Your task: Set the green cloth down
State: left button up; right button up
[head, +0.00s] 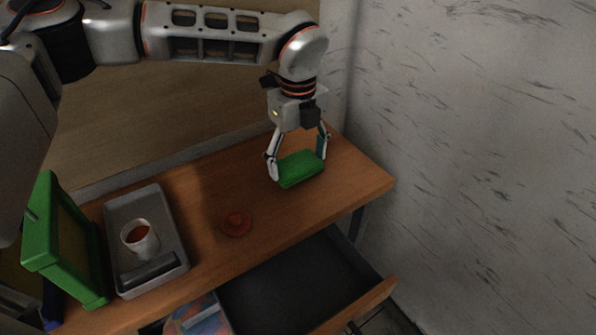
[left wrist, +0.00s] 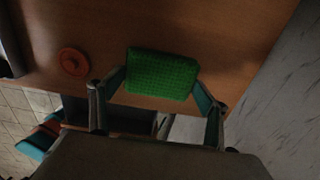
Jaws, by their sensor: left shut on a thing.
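The green cloth (head: 301,169) is a folded, block-like piece at the right part of the wooden desk. My left gripper (head: 298,163) points down over it with one finger on each side and is shut on it. In the left wrist view the cloth (left wrist: 161,74) shows a woven texture between the fingertips (left wrist: 160,84). The cloth is at or just above the desk top; I cannot tell whether it touches. My right gripper is not in view.
A red round disc (head: 236,222) lies on the desk (head: 340,187). A grey tray (head: 178,256) holds a white cup (head: 141,240) with reddish contents. A green frame (head: 62,240) stands at left. An open drawer (head: 300,285) juts out below the front edge. A wall (head: 480,130) rises at right.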

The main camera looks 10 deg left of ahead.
aim_at(298, 163)
pick_arm(q)
jog(key=shift+f, duration=2)
jog(key=shift+f, duration=0.15)
jog(key=o, duration=1)
jog(key=shift+c, duration=0.2)
notch_tip(298, 163, up, 12)
jog(key=shift+r, duration=0.15)
